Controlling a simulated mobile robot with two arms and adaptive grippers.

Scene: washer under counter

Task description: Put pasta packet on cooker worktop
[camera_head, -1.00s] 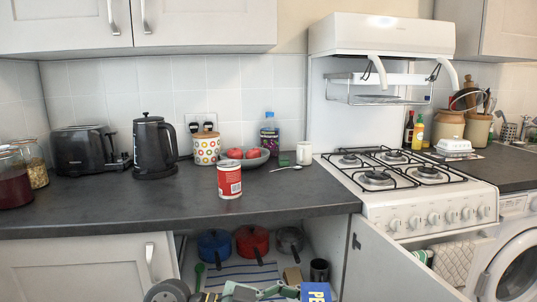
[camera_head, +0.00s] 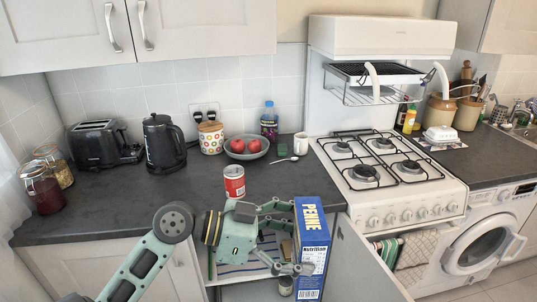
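The pasta packet (camera_head: 313,245) is a blue box marked PENNE. It is upright in front of the counter edge, between the open cupboard and the cooker side. My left gripper (camera_head: 293,238) reaches in from the left and is shut on the packet's left side, with one finger across its front. The cooker worktop (camera_head: 383,163) is white with black pan supports over several burners, right of and beyond the packet. No pan stands on it. My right gripper is not in view.
A red and white tin (camera_head: 234,182) stands near the counter's front edge, close to the packet. A mug (camera_head: 300,143) and a spoon (camera_head: 284,160) lie left of the cooker. An open cupboard door (camera_head: 365,265) is right of the packet. A grill rack (camera_head: 372,95) overhangs the cooker.

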